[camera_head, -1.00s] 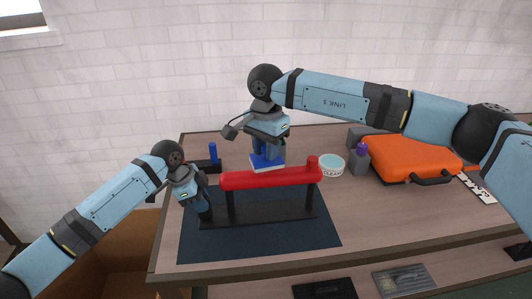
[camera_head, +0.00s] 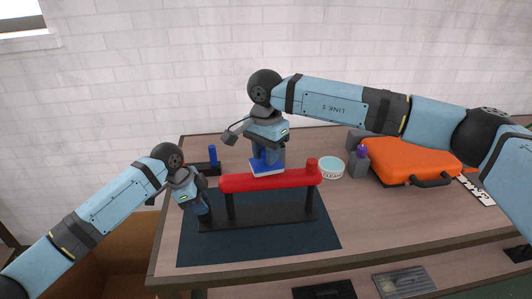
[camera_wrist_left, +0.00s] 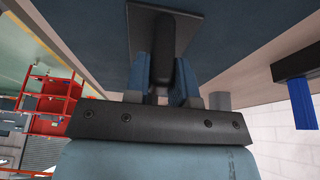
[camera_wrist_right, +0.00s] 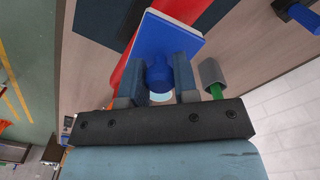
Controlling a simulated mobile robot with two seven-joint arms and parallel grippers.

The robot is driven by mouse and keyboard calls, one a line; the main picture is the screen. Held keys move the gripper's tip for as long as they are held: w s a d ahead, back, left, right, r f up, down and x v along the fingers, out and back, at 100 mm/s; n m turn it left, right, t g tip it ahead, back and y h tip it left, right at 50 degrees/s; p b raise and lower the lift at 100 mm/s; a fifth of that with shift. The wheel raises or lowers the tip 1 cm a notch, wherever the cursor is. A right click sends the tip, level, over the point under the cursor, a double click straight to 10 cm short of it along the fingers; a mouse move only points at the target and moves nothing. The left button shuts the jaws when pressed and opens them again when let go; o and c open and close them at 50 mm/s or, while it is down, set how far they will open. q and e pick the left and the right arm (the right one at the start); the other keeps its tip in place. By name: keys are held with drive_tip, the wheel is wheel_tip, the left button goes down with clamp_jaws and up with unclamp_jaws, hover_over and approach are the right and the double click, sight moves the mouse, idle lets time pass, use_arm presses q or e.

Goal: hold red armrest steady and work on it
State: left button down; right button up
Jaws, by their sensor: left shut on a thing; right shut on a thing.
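The red armrest (camera_head: 270,181) lies level on a black stand (camera_head: 265,219) with two posts, on a dark blue mat (camera_head: 215,250). My left gripper (camera_head: 203,211) is at the stand's left end; in the left wrist view it is shut on a black upright handle (camera_wrist_left: 163,62) on a black plate. My right gripper (camera_head: 268,157) is shut on the knob of a blue block (camera_wrist_right: 190,38) with a pale underside. The block is at the armrest's far side, close to its top; I cannot tell whether they touch. The armrest (camera_wrist_right: 128,78) also shows in the right wrist view.
A blue-handled tool (camera_head: 213,154) stands in a black holder at the back left. The table front right is clear.

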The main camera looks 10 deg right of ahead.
sight(278, 162)
drive_tip(key=shift+f, duration=0.95)
drive_tip(key=shift+d, duration=0.1)
drive_tip(key=shift+d+r, duration=0.1)
drive_tip(key=shift+d, duration=1.3)
drive_tip(key=shift+a, duration=0.15)
use_arm(q)
drive_tip(key=shift+r, duration=0.1)
use_arm(e)
drive_tip(key=shift+a+f, duration=0.2)
drive_tip(key=shift+a, duration=0.45)
drive_tip(key=shift+a+f, duration=0.15)
drive_tip(key=shift+a, duration=0.5)
drive_tip(key=shift+s+a, duration=0.1)
drive_tip(key=shift+f, duration=0.1)
